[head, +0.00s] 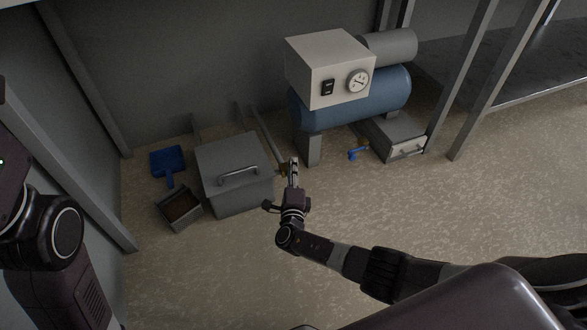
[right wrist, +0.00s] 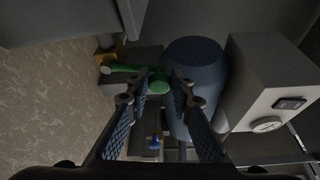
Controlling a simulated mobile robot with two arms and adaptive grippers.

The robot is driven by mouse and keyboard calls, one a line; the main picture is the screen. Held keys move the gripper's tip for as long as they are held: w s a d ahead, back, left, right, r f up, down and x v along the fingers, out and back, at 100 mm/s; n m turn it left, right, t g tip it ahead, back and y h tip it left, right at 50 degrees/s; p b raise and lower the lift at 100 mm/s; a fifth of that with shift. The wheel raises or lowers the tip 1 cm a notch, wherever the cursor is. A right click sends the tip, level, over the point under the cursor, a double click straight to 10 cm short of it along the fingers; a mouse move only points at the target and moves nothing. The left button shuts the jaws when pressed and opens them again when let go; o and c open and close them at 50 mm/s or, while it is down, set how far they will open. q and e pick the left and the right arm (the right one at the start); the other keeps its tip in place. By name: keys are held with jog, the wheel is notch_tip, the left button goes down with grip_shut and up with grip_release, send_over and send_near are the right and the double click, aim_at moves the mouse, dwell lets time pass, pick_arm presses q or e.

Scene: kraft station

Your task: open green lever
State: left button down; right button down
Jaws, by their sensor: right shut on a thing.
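The green lever (right wrist: 122,69) shows in the right wrist view on a brass valve (right wrist: 108,52). Its rounded green end lies between the fingertips of my right gripper (right wrist: 161,82). The right gripper is shut on the green lever. In the head view the right gripper (head: 293,168) is beside the brass valve (head: 283,170) at the end of a pipe, right of the grey lidded box. There the gripper hides the green lever. Part of my left arm shows at the left edge of the head view, but its gripper is out of view.
A grey box (head: 226,158) with a handle stands left of the gripper. A blue dustpan (head: 167,160) and an open bin (head: 180,207) are farther left. A blue compressor tank (head: 350,104) and a blue lever (head: 357,153) are to the right. The front floor is clear.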

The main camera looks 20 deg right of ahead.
jog(key=c, duration=1.8)
grip_release()
jog(key=shift+o, duration=0.6)
jog(key=v, duration=1.2)
jog(key=shift+a, duration=0.1)
